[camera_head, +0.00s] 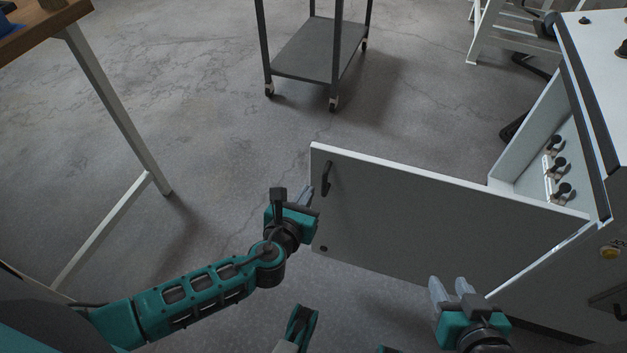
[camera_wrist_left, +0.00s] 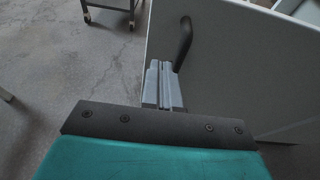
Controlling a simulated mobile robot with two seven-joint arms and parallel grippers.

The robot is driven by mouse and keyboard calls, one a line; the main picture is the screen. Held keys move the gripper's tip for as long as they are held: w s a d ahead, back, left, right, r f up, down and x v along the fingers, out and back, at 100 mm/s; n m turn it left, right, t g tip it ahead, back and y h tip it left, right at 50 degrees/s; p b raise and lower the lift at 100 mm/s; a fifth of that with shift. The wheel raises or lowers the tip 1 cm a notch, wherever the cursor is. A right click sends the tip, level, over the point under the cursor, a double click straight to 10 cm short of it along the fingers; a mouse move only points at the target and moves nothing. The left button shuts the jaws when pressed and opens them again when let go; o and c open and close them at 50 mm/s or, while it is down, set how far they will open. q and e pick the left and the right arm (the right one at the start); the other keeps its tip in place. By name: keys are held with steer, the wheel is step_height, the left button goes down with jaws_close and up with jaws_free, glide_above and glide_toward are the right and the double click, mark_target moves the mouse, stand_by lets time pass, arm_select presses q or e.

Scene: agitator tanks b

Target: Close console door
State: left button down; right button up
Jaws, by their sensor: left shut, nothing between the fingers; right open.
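The console door (camera_head: 430,215) is a flat light-grey panel standing wide open, hinged at its right edge on the console (camera_head: 600,150). A dark handle (camera_head: 327,178) sits near its free left edge; it also shows in the left wrist view (camera_wrist_left: 183,43). My left gripper (camera_head: 306,195) is shut and empty beside the door's free edge, just below the handle in the left wrist view (camera_wrist_left: 163,86). I cannot tell whether it touches the door. My right gripper (camera_head: 450,286) is open and empty in front of the door's lower right part.
The open console shows several black knobs (camera_head: 558,165) inside. A wheeled cart (camera_head: 320,48) stands behind the door. A table with a pale metal leg (camera_head: 120,100) is at the left. Stairs or a ladder (camera_head: 487,30) stand at the back right. The floor between table and door is clear.

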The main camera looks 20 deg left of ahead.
mark_target(319, 170)
arm_select(q)
steer(key=x, duration=0.2)
steer(key=r+x, duration=0.1)
steer(key=x, duration=0.2)
steer(key=shift+w+b, duration=0.4)
